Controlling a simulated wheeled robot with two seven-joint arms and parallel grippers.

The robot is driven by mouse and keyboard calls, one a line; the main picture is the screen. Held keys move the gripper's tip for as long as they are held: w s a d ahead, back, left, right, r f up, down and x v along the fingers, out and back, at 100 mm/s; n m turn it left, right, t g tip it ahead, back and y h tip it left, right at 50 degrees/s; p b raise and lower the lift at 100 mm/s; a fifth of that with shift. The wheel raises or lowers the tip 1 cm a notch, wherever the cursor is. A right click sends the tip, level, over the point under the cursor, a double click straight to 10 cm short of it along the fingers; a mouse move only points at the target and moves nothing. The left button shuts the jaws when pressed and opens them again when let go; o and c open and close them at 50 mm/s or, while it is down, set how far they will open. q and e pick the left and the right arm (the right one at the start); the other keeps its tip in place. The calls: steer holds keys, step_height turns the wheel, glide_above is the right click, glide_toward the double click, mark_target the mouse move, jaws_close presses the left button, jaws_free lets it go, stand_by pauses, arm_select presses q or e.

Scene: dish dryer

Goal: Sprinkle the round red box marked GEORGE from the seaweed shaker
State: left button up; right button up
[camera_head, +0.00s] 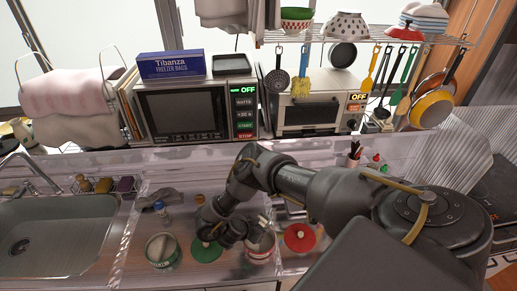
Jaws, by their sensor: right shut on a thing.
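My right gripper (250,233) reaches down over the counter and is shut on a small pale can with red on it (261,247). Its label is too small to read, so I cannot tell whether it is the seaweed shaker. A round red box (299,238) sits just right of the held can; no GEORGE marking is readable. A round green box or lid (206,251) lies left of the gripper, partly under my wrist. A white and green can (162,251) stands further left. My left gripper is not in view.
A sink (55,240) is at the left. A small blue and white bottle (160,208) and an orange-topped one (200,200) stand behind the cans. A clear ledge (150,170) runs behind, below the microwave (185,112) and toaster oven (310,112).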

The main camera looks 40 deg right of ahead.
steer(key=shift+w+h, duration=0.1)
steer(key=shift+h, duration=0.3)
steer(key=shift+d+h, duration=0.15)
steer(key=shift+h, duration=0.45)
